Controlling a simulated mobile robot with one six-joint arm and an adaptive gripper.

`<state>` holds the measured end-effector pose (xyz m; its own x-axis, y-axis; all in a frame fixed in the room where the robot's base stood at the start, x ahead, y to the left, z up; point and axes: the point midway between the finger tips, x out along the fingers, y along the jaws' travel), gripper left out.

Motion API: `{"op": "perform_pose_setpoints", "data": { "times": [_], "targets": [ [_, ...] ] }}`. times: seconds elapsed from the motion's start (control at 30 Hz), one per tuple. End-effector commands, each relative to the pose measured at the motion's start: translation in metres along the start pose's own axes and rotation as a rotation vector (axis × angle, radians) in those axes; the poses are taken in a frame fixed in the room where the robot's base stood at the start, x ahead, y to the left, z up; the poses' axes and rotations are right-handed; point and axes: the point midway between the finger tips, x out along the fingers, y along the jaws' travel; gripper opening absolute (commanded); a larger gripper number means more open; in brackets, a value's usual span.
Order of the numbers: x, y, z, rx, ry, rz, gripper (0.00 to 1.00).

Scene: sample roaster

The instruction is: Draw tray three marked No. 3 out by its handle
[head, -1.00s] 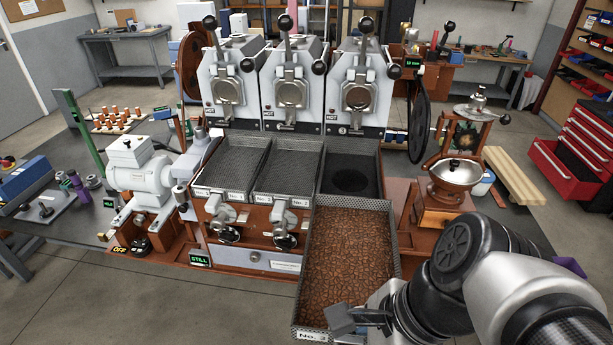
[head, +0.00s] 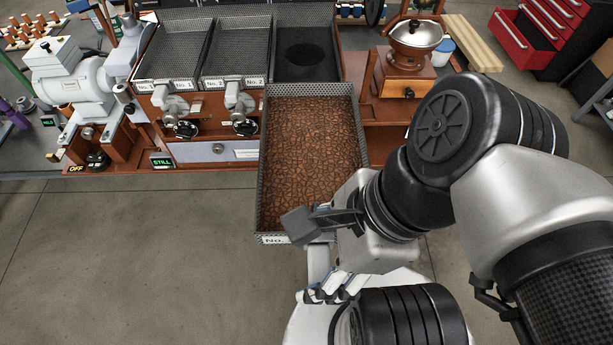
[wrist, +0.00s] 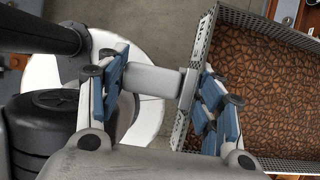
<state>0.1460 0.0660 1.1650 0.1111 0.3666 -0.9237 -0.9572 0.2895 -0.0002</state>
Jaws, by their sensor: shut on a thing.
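Tray three (head: 262,165) is a long perforated metal tray full of brown roasted beans. It sticks out well in front of the roaster, its far end near the front edge of the dark bay (head: 300,62). Its label (head: 273,240), partly hidden by my arm, reads "No.". My gripper (head: 320,285) is at the tray's front end, low in the head view. In the wrist view, the blue-padded fingers of my gripper (wrist: 163,86) are shut on the pale handle (wrist: 150,80), with the tray wall (wrist: 190,75) just right. The tray looks level.
Trays No. 1 (head: 172,50) and No. 2 (head: 236,50) sit empty in their places on the left. A copper-bowled grinder (head: 405,72) stands right of the bay. A white motor (head: 75,90) is at the far left. The floor (head: 130,250) in front is clear.

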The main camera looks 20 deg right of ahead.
Motion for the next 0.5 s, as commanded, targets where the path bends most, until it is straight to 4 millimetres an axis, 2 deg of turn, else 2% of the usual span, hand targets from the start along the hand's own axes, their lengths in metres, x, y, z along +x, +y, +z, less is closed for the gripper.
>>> {"op": "perform_pose_setpoints", "data": {
  "times": [0.5],
  "targets": [
    [0.000, 0.041, 0.000, -0.003, 0.000, -0.005, 0.22]
  ]
}}
